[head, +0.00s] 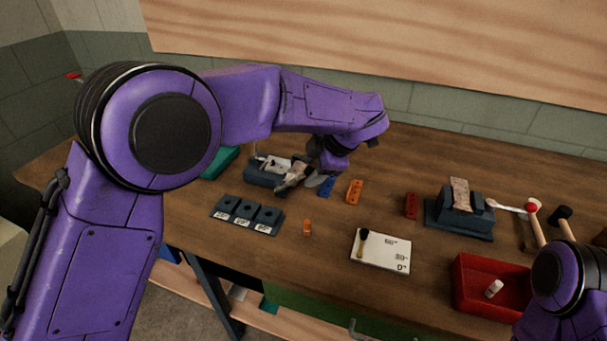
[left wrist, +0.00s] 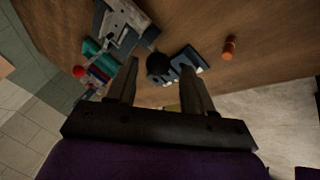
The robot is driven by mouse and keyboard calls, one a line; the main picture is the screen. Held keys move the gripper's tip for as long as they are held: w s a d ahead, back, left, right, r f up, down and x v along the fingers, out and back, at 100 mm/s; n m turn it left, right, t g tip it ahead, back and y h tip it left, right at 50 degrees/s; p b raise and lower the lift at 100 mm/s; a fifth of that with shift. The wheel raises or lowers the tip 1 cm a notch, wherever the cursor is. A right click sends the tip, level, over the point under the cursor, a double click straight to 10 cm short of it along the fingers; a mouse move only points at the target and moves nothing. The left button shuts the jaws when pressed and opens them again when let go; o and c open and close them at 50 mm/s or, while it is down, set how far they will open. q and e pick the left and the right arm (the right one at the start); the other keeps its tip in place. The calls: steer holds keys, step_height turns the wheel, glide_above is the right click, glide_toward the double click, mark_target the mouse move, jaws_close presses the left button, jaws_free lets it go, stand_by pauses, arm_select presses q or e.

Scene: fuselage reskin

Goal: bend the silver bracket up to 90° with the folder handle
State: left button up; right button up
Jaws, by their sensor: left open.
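The folder (head: 262,178) is a grey-blue block at the left of the bench, with a pale metal piece on top that may be the silver bracket (head: 272,162). The folder also shows at the top of the left wrist view (left wrist: 120,28). A thin rod ends in a dark round knob (left wrist: 158,66), apparently the folder handle. My left gripper (head: 304,181) is at the folder's right side. Its fingers are apart, and the knob shows between the fingertips; I cannot tell whether they touch it. The bracket's bend angle is unclear. My right gripper is out of view.
A three-slot block (head: 247,214), an orange bottle (head: 307,228) and a white board (head: 381,251) lie in front. Blue and orange plates (head: 355,191) lie right of my gripper. A vise-like device (head: 459,217), a red tray (head: 480,283) and hammers (head: 538,222) are further right.

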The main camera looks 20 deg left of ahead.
mark_target(303, 177)
arm_select(q)
steer(key=x, duration=0.5)
steer(key=shift+w+f, duration=0.15)
steer(key=shift+w, duration=0.25)
steer(key=shift+f, duration=0.15)
steer(key=shift+s+a, duration=0.1)
steer(key=shift+s, duration=0.05)
jaws_close()
steer(key=shift+p, duration=0.3)
